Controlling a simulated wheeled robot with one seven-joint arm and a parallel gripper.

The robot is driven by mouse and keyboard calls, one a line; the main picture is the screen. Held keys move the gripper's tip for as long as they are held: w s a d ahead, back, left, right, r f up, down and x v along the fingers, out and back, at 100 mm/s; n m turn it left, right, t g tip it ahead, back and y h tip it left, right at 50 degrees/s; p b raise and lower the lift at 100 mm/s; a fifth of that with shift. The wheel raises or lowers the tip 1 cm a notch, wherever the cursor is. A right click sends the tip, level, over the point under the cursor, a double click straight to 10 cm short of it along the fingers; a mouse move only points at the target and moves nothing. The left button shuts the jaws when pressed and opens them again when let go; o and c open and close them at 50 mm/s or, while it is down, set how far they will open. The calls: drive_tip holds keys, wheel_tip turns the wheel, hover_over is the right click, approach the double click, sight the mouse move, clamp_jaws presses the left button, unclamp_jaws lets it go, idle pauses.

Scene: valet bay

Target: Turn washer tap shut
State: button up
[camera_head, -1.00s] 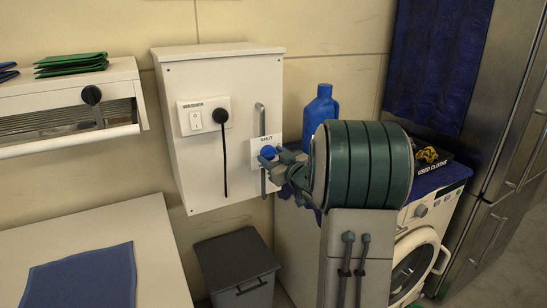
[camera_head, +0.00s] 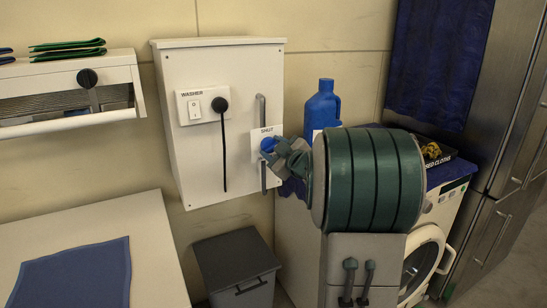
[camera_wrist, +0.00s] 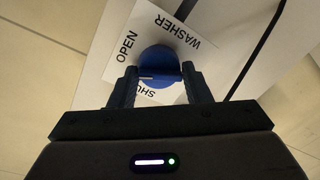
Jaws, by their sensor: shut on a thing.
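The washer tap is a round blue knob (camera_head: 267,145) on a white label plate (camera_head: 262,133) at the grey pipe, on the right of the white wall cabinet. In the wrist view the knob (camera_wrist: 158,60) sits between my two fingers, in front of the plate (camera_wrist: 185,32) printed WASHER, OPEN and SHUT. SHUT is partly hidden. A pale mark on the knob lies near the left finger, on the side of OPEN and SHUT. My gripper (camera_wrist: 158,77) is shut on the knob; in the head view my gripper (camera_head: 277,151) reaches it from the right.
The cabinet (camera_head: 220,70) carries a WASHER switch (camera_head: 195,107) and a black plug (camera_head: 220,104) with a hanging cord. A blue jug (camera_head: 320,108) stands behind my arm, by the washing machine (camera_head: 430,245). A grey bin (camera_head: 236,265) is below; a table (camera_head: 160,250) is left.

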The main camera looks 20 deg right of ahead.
drive_tip(key=n+b, duration=0.5)
drive_tip(key=n, duration=0.2)
drive_tip(key=shift+a+h+b, duration=0.1)
drive_tip(key=shift+h+b, duration=0.2)
drive_tip(key=n+b, duration=0.2)
drive_tip(key=n, duration=0.1)
drive_tip(key=shift+g, duration=0.3)
drive_tip(key=shift+r+n+h+b, duration=0.1)
drive_tip(key=shift+n+h+b, duration=0.2)
drive_tip(key=shift+n+b, duration=0.7)
drive_tip(key=o, duration=0.9)
drive_tip(key=s, duration=0.4)
drive_tip(key=s+p, duration=0.1)
drive_tip(key=s, duration=0.4)
drive_tip(key=s+r+p, duration=0.1)
drive_tip(key=s, duration=0.4)
drive_tip(key=shift+r, duration=0.1)
drive_tip(key=shift+w+r, duration=0.1)
